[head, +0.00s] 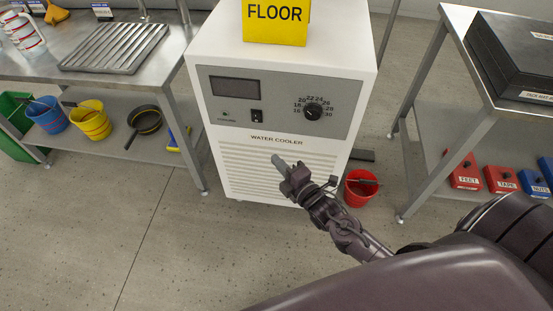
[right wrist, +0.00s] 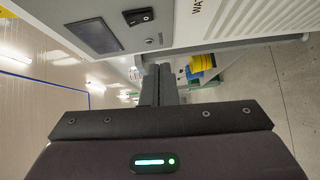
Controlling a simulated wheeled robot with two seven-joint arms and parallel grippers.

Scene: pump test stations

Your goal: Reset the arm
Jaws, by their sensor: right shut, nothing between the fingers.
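My right arm reaches in from the lower right of the head view, and its gripper (head: 279,163) is in front of the lower front of the water cooler (head: 230,135). The gripper's fingers are shut with nothing between them. In the right wrist view the closed fingers (right wrist: 159,85) point away from the camera, beside the cooler's panel. The cooler is a white cabinet with a grey control panel (head: 275,105), a dark display, a small black switch (head: 257,116) and a round dial (head: 314,110). I cannot tell whether the gripper touches the cooler. My left gripper is not in view.
A yellow FLOOR sign (head: 276,20) stands on the cooler. A steel bench (head: 168,55) with buckets below is at left. A table (head: 437,60) with a black case (head: 515,50) is at right. A red bucket (head: 360,188) stands by the cooler. The floor at lower left is clear.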

